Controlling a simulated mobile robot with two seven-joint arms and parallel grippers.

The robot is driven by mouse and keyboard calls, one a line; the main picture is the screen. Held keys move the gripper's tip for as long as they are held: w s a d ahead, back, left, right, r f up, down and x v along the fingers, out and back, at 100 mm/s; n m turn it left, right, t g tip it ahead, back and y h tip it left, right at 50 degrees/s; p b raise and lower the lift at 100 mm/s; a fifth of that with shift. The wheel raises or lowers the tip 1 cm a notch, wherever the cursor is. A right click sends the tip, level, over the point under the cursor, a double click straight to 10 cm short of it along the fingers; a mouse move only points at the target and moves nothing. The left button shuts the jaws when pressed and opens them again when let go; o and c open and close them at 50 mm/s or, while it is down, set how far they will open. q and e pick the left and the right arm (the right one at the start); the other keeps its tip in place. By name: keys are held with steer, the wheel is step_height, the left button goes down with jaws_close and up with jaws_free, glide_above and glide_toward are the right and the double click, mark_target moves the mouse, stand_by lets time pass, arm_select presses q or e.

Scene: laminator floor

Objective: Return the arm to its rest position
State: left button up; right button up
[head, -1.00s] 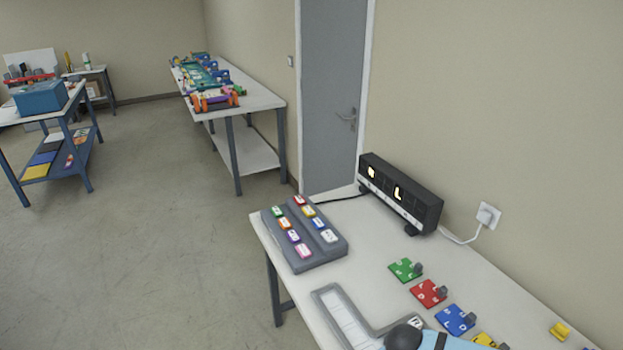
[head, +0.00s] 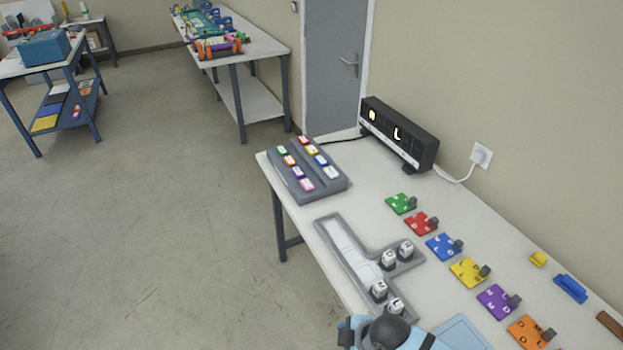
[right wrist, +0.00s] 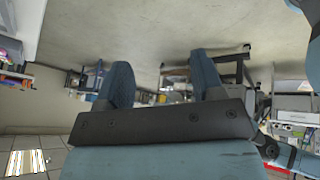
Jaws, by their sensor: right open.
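My right gripper (right wrist: 159,66) shows in the right wrist view with its two blue fingers spread apart. Nothing is between them. Behind the fingers are the bare floor and distant furniture, tilted in the picture. In the head view only a light blue arm link of mine with a dark round joint shows at the bottom edge, over the near part of the white table (head: 420,270). No fingers show in the head view, and my left gripper is not seen.
A grey tray (head: 340,246) with several white blocks lies beside my arm link. Several coloured plates, a grey button box (head: 312,190) and a black display (head: 400,128) are on the table. Open floor (head: 170,220) lies left.

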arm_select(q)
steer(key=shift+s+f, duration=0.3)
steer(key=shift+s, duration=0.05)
arm_select(e)
steer(key=s+d+m+t+h, duration=0.2)
steer(key=s+d+m+t, duration=0.5)
steer(key=m, duration=0.8)
steer(key=shift+s+d+f+t, duration=0.2)
steer(key=shift+s+d+t, duration=0.2)
steer(key=shift+s+d, duration=1.9)
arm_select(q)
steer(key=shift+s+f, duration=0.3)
arm_select(e)
steer(key=shift+w+d, duration=0.55)
steer(key=shift+w, duration=0.05)
